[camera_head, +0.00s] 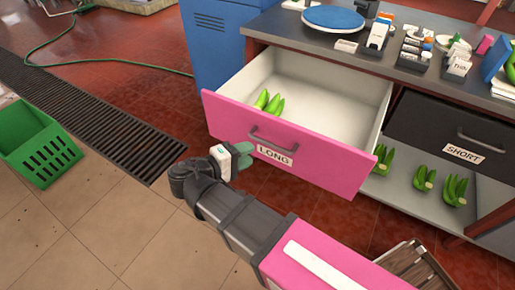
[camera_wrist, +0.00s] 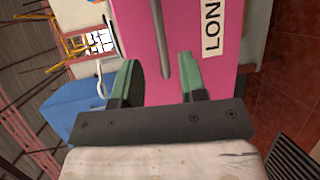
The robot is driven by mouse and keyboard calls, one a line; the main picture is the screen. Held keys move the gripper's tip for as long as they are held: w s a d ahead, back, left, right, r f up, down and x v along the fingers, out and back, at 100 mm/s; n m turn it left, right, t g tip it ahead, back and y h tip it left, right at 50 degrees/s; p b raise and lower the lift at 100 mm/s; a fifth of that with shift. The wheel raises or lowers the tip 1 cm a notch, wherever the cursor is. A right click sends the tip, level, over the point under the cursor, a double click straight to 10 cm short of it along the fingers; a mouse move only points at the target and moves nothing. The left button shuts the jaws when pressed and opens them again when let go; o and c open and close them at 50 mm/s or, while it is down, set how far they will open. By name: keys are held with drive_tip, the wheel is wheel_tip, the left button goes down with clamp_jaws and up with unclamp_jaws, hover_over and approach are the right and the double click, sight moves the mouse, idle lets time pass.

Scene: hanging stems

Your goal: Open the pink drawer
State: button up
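The pink drawer (camera_head: 225,117), labelled LONG, is pulled well out from the counter in the head view. Its white inside shows, with a few green stems (camera_head: 268,101) at the left. Its dark bar handle (camera_head: 272,139) is on the front. My gripper (camera_head: 240,156) is just in front of the drawer face, left of the label. In the wrist view my gripper (camera_wrist: 160,80) has its green fingers spread apart with the handle (camera_wrist: 160,38) beyond and between them. Nothing is held. I cannot tell whether the fingers touch the drawer face.
A black drawer (camera_head: 452,132) labelled SHORT is shut at the right, above a shelf with green bunches (camera_head: 424,178). A green crate (camera_head: 38,148) stands at the left by a floor grate (camera_head: 90,110). A wooden stool or crate (camera_head: 415,268) is at the lower right.

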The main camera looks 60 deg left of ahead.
drive_tip(key=shift+v, duration=1)
drive_tip(key=shift+a, duration=0.15)
